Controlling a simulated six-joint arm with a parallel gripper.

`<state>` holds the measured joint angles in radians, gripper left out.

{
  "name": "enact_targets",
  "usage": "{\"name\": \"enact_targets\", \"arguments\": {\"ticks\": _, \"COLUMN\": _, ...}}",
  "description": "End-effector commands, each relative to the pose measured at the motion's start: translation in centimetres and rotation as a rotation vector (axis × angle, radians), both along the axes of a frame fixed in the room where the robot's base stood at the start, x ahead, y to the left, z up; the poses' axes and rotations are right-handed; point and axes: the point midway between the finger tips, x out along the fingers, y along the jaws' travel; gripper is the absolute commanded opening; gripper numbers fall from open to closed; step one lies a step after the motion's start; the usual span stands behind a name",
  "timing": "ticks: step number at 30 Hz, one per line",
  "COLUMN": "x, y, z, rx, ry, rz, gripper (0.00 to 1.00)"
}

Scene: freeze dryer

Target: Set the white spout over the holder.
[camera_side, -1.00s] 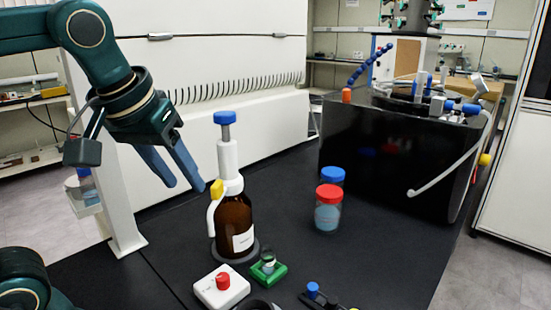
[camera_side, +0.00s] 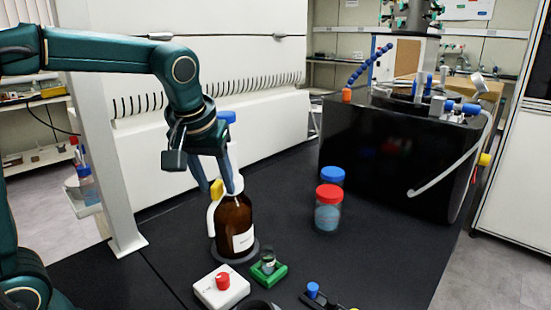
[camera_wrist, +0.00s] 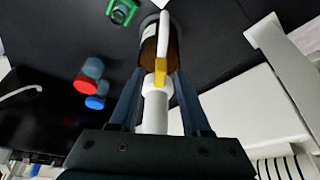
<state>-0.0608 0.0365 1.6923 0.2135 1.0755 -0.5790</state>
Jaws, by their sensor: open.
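The white spout (camera_side: 212,218) hangs from the white dispenser head on a brown bottle (camera_side: 234,222), with a yellow piece at its top. It points front-left in the side view; in the wrist view the spout (camera_wrist: 165,36) runs up from the yellow piece. The green holder (camera_side: 267,275) sits on the bench right of the bottle, with a small clear vial in it; the holder also shows in the wrist view (camera_wrist: 122,12). My gripper (camera_side: 219,187) is open, one finger on each side of the white dispenser neck (camera_wrist: 156,108). Finger contact cannot be told.
A white box with a red knob (camera_side: 221,286) stands in front of the bottle. A red-lidded jar (camera_side: 328,210) and a blue-lidded jar (camera_side: 332,177) stand to the right. A black apparatus (camera_side: 395,155) stands at the back right. The bench between is clear.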

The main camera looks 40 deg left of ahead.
Motion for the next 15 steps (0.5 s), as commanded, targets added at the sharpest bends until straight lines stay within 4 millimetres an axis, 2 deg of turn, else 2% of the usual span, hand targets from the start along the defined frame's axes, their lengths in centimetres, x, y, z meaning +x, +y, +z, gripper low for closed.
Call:
{"name": "enact_targets", "arguments": {"ticks": 5, "x": 0.0, "y": 0.01, "z": 0.0, "rx": 0.0, "ry": 0.0, "rz": 0.0, "gripper": 0.47}}
{"name": "enact_targets", "arguments": {"ticks": 6, "x": 0.0, "y": 0.01, "z": 0.01, "rx": 0.001, "ry": -0.001, "rz": 0.0, "gripper": 0.32}}
{"name": "enact_targets", "arguments": {"ticks": 9, "x": 0.0, "y": 0.0, "z": 0.02, "rx": 0.001, "ry": -0.001, "rz": 0.0, "gripper": 0.0}}
{"name": "enact_targets", "arguments": {"ticks": 15, "x": 0.0, "y": 0.0, "z": 0.04, "rx": 0.001, "ry": -0.001, "rz": 0.0, "gripper": 0.0}}
